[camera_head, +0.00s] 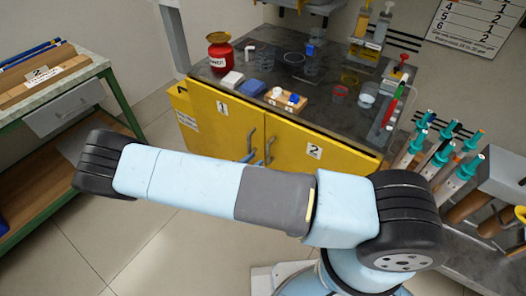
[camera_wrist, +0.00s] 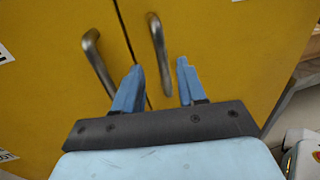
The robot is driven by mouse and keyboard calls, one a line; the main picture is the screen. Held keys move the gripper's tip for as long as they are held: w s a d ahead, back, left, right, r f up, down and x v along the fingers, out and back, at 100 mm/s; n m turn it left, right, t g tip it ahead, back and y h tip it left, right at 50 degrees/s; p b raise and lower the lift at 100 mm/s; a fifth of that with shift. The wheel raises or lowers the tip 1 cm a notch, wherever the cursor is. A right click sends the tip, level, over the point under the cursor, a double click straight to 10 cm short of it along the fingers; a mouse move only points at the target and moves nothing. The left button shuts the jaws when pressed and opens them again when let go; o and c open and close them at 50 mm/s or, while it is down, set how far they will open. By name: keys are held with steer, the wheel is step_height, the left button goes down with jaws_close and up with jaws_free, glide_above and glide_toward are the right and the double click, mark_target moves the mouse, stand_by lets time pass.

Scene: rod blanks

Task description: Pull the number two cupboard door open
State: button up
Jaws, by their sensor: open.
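The yellow number two cupboard door (camera_head: 330,149) is on the right of the cupboard, under the dark worktop, and looks shut. Its grey bar handle (camera_head: 269,150) is by the seam with the number one door (camera_head: 205,117). In the wrist view the number two door (camera_wrist: 225,55) fills the right side, and its handle (camera_wrist: 157,40) runs down between my fingers. My gripper (camera_wrist: 159,66) is open, with one blue finger to each side of the handle's lower part. I cannot tell whether they touch it. In the head view my arm hides most of the gripper.
The number one door's handle (camera_wrist: 93,62) is just left of my left finger. A worktop (camera_head: 255,75) with bottles and small containers is above the doors. A green-framed bench (camera_head: 50,110) stands at left, a rack of capped tubes (camera_head: 440,150) at right. Tiled floor is clear at front left.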

mark_target(267, 150)
steer(key=x, duration=0.8)
steer(key=shift+w+d, duration=0.1)
jaws_close()
stand_by(0.4)
